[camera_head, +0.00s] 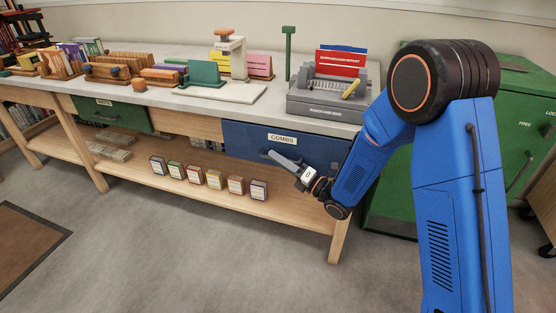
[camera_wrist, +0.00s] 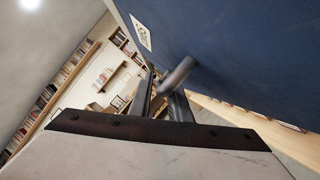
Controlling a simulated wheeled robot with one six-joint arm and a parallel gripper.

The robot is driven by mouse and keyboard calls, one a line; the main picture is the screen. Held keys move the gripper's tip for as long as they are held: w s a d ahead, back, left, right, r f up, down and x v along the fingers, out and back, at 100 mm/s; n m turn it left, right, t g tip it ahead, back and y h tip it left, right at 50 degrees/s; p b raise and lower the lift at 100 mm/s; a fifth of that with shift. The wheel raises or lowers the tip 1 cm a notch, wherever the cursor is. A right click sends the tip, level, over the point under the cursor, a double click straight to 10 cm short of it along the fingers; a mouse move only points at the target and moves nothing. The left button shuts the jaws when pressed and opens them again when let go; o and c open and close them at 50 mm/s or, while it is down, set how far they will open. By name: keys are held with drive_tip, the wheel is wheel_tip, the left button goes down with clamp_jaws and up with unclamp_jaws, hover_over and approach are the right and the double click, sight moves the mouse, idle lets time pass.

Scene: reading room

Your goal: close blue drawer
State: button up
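The blue drawer (camera_head: 240,137) with a "COMBS" label is at the right end of the long table, under its top. How far it stands out is hard to tell. Its front fills the upper right of the wrist view (camera_wrist: 240,45). My gripper (camera_head: 272,155) is at the front of this drawer, by its handle, and partly covers it. In the wrist view, the grey bar handle (camera_wrist: 178,74) lies close to the fingertips of my gripper (camera_wrist: 160,88). The fingers look apart, and I cannot tell whether they touch the handle.
A green drawer (camera_head: 112,114) is further left under the tabletop. A grey binding machine (camera_head: 328,98) stands above the blue drawer. Several small boxes (camera_head: 214,179) line the lower shelf. A green cabinet (camera_head: 520,100) stands at right. The floor in front is clear.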

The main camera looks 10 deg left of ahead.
sight(283, 152)
clamp_jaws()
drive_tip(key=shift+w+d, duration=0.15)
drive_tip(key=shift+w, duration=1)
drive_tip(key=shift+w+d, duration=0.1)
drive_tip(key=shift+w, duration=1.05)
unclamp_jaws()
drive_tip(key=shift+d, duration=0.1)
drive_tip(key=v, duration=1.7)
drive_tip(key=shift+d+f, duration=0.15)
